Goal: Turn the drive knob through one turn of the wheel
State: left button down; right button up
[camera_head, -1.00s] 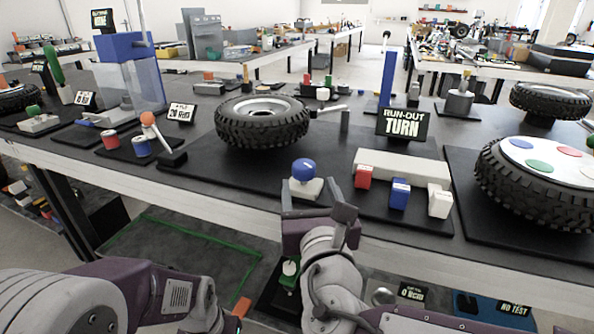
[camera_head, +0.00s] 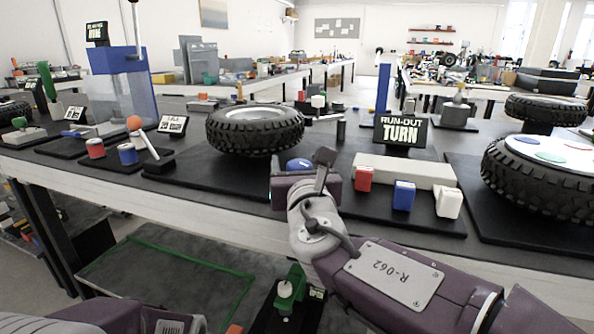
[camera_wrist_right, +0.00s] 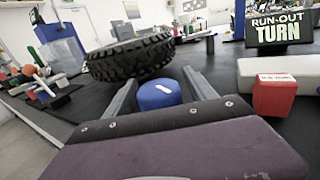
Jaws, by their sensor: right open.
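The drive knob (camera_head: 299,163) is a round blue knob with a white mark on top, standing in front of the wheel. In the head view my right gripper hides much of it. The wheel (camera_head: 255,128) is a black knobbly tyre with a pale hub, lying flat on a dark mat. In the right wrist view the knob (camera_wrist_right: 158,96) sits between the two grey fingers of my open right gripper (camera_wrist_right: 160,78), with the wheel (camera_wrist_right: 130,57) behind it. I cannot tell whether either finger touches the knob. My left gripper is out of view; only part of the arm shows.
A red block (camera_head: 363,179), a blue block (camera_head: 403,196) and a white block (camera_head: 448,203) stand to the right, before a long pale bar (camera_head: 405,170). The sign reading "RUN-OUT TURN" (camera_head: 401,131) stands behind. Another tyre (camera_head: 541,181) lies at the far right.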

jog(key=shift+w, duration=0.1)
jog(key=c, duration=1.4)
jog(key=shift+f+n+y+b, duration=0.15)
jog(key=shift+n+y+b, duration=0.25)
jog(key=shift+y+b, duration=0.35)
jog(key=n+g+y+b, duration=0.1)
jog(key=n+y+b, duration=0.1)
jog(key=b, duration=0.1)
jog(key=a+n+g+y+b, duration=0.1)
jog(key=y+b, duration=0.2)
jog(key=shift+f+n, duration=0.15)
jog(key=shift+n, duration=0.25)
jog(key=shift+s+a+n+g+y+b, duration=0.1)
jog(key=shift+s+n+g+y+b, duration=0.15)
jog(key=shift+n+g+y+b, duration=0.45)
jog(key=shift+s+a+r+n+g+y, duration=0.15)
jog(key=shift+n+g+y, duration=0.25)
jog(key=shift+y, duration=0.2)
jog(key=shift+w+a+r+n+g+y, duration=0.1)
jog(key=shift+n+g+y, duration=0.25)
jog(key=shift+y, duration=0.2)
jog(key=shift+s+a+n+g+y, duration=0.1)
jog(key=shift+s+n+g+y, duration=0.15)
jog(key=shift+n+g+y, duration=0.6)
jog(key=shift+s+a+g, duration=0.1)
jog(key=shift+g, duration=0.2)
